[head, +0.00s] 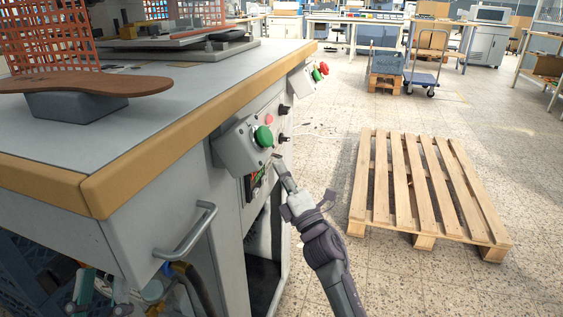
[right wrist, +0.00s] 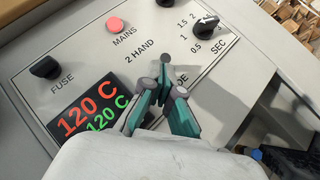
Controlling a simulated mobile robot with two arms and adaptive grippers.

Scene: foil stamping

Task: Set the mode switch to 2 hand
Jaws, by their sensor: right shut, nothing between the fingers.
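The mode switch is on the sloped grey control panel (right wrist: 85,45) at the press front. In the right wrist view its place, between the "2 HAND" label and a partly covered label ending in "DE", is behind my right gripper (right wrist: 165,75). A small dark round tip (right wrist: 165,58) shows just beyond the fingertips; I cannot tell which way the switch points. My right gripper is shut and empty, its fingertips at the panel. In the head view it (head: 277,160) is beside the panel's lower right edge. My left gripper (head: 97,308) is low at the bottom left, partly cut off, its fingertips apart.
The panel also holds a fuse knob (right wrist: 45,67), a pink mains lamp (right wrist: 115,24), a seconds dial (right wrist: 206,24) and a red-green temperature display (right wrist: 88,112). A green button (head: 264,136) sits on a nearby box. A wooden pallet (head: 420,185) lies on the floor to the right.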

